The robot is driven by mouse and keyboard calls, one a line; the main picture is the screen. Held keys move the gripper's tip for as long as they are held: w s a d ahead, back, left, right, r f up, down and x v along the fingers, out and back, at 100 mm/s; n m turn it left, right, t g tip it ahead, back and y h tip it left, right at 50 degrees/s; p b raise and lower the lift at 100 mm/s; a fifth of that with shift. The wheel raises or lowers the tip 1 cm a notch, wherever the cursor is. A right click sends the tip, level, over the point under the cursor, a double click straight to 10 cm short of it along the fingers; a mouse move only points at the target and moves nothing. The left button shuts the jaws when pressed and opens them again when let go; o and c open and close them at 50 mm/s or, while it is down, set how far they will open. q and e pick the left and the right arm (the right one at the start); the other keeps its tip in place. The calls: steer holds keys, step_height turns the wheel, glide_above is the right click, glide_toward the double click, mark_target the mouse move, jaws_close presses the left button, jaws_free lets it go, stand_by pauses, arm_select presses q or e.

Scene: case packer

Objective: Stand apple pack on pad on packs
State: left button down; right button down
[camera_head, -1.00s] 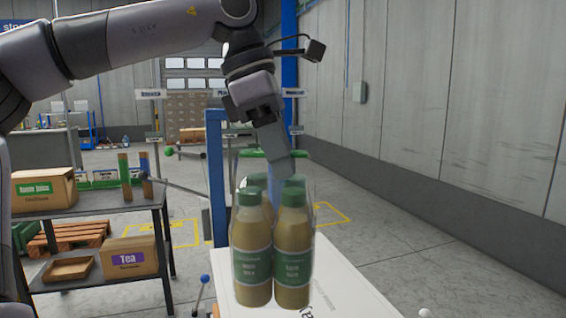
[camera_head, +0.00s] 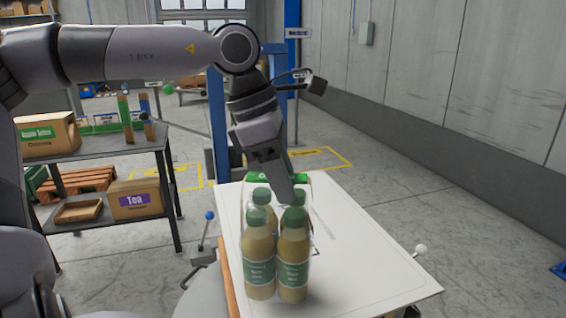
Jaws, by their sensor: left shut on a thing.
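The apple pack (camera_head: 260,265) is a clear-wrapped group of bottles with green caps and green labels, with a green strip at its top. My left gripper (camera_head: 288,198) reaches down from above and is shut on the top of the pack; its fingertips are partly hidden by the bottles. The pack is upright. The white pad (camera_head: 375,265) lies flat behind and under the pack in the view. I cannot tell whether the bottle bottoms touch it. Any packs under the pad are hidden. My right gripper is not in view.
A dark shelf (camera_head: 95,168) with cartons stands at the left, with a Tea box (camera_head: 136,200) on its lower level. A blue post (camera_head: 217,125) rises behind the pad. A lever with a blue knob (camera_head: 209,216) stands left of the pad. Much of the pad's right side is bare.

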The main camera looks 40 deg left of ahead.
arm_select(q)
steer(key=shift+f, duration=1.2)
steer(key=c, duration=0.8)
jaws_free()
steer(key=shift+f, duration=0.15)
steer(key=shift+o, duration=0.2)
steer(key=shift+r, duration=0.2)
steer(key=p+v, duration=0.1)
steer(key=v, duration=1)
steer(key=shift+s+a+r, duration=0.1)
steer(key=shift+s+r, duration=0.05)
steer(key=shift+r, duration=0.2)
steer(key=shift+s, duration=0.1)
